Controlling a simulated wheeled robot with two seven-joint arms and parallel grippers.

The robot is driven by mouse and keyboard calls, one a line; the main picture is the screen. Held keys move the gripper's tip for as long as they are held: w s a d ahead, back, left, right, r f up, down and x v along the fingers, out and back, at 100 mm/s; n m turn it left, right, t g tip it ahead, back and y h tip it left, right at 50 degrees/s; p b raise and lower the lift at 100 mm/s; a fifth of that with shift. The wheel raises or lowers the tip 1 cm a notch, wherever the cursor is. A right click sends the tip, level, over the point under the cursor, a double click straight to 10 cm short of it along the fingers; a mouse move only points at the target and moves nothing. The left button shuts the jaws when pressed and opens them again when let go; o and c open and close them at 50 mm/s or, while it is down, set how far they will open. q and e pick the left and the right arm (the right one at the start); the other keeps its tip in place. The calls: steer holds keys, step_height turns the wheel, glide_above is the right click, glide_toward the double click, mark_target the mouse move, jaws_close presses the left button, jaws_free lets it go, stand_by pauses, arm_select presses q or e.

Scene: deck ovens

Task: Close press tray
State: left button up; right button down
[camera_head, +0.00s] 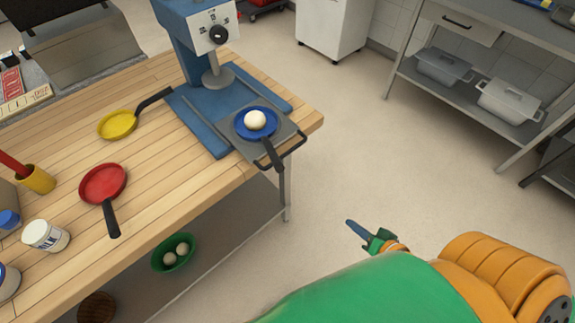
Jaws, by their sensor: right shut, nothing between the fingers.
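A blue press (190,62) with a white dial face stands on the wooden counter. Its grey tray (241,139) sticks out at the front right, over the counter's corner, with a dark handle bar on its outer edge. A blue pan (268,123) rests on the tray with a white dough ball (255,120) in it. The pan's dark handle points down over the tray's edge. My right gripper (352,226) is shut and empty, over the floor to the lower right of the tray and apart from it. My left gripper is not in view.
A yellow pan (118,125), a red pan (103,184) and several containers stand on the counter (180,160). A green bowl (173,265) with dough balls is below it. The floor (350,140) right of the counter is clear up to the metal shelves (470,110).

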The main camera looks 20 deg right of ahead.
steer(key=w+a+r+m+t+y+b, duration=0.1)
steer(key=w+a+r+m+t+y, duration=0.2)
steer(key=r, duration=0.5)
steer(key=w+a+r+m+t+y, duration=0.1)
steer(key=a+r+m, duration=0.2)
steer(key=a+r, duration=0.35)
steer(key=d+r+b+x, duration=0.1)
steer(key=x, duration=1.2)
steer(key=shift+w+b, duration=0.2)
steer(key=shift+b, duration=0.2)
